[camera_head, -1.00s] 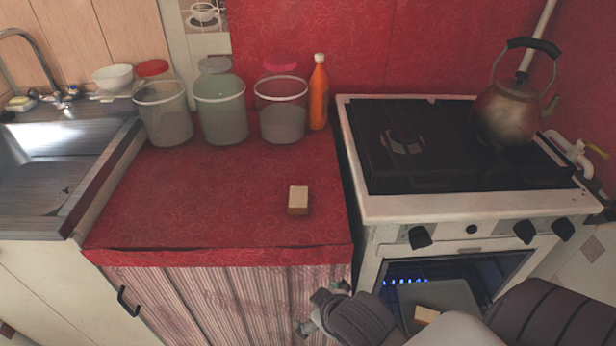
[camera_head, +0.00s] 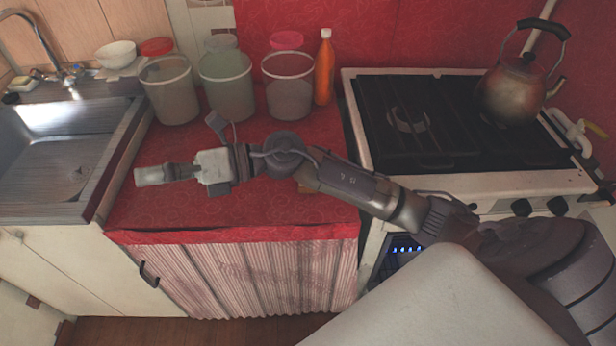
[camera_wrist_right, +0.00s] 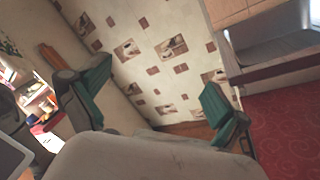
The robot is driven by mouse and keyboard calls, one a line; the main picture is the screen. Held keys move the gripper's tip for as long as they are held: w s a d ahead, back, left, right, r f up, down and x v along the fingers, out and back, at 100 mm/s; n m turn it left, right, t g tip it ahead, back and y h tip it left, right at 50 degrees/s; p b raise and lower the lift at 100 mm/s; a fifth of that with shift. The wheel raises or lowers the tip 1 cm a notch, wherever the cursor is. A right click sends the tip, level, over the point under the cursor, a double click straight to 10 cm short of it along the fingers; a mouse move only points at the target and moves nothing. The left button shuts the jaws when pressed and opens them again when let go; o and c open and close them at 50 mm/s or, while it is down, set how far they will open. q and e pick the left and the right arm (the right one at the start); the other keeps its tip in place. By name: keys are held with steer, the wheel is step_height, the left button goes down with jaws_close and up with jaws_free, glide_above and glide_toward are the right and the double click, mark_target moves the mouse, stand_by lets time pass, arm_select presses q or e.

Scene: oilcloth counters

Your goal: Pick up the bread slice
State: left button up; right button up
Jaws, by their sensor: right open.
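The bread slice (camera_head: 304,190) is almost wholly hidden behind my right arm in the head view. Only a small light-brown bit shows below the arm, on the red counter. My right gripper (camera_head: 152,175) reaches leftward over the counter, well left of that bit, with nothing in it. In the right wrist view the gripper (camera_wrist_right: 157,80) has its two teal-padded fingers wide apart, with patterned wall tiles beyond and no bread between them. My left gripper is not in view.
The red counter (camera_head: 160,212) has several buckets and an orange bottle (camera_head: 325,70) along its back. A sink (camera_head: 60,150) lies at the left. A stove (camera_head: 440,184) with a kettle (camera_head: 515,90) stands at the right. The counter's front left is clear.

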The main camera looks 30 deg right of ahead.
steer(key=w+d+f+n+g+h, duration=0.35)
steer(key=d+f+n+h, duration=0.25)
steer(key=d+f+h, duration=0.4)
steer(key=d+r+g+h, duration=0.2)
steer(key=d+h, duration=0.6)
steer(key=d, duration=1.2)
steer(key=f, duration=0.5)
steer(key=f+p, duration=0.1)
steer(key=f, duration=0.1)
steer(key=shift+d+f, duration=0.15)
steer(key=shift+d, duration=0.2)
steer(key=shift+d+f+p, duration=0.1)
steer(key=shift+f+p, duration=0.5)
steer(key=shift+f, duration=2.55)
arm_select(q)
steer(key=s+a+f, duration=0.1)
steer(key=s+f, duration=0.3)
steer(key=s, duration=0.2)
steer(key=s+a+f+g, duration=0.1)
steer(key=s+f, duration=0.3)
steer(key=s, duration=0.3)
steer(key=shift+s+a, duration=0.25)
arm_select(e)
steer(key=c, duration=0.9)
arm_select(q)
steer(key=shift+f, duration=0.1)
arm_select(e)
steer(key=shift+o, duration=0.2)
steer(key=shift+r, duration=0.1)
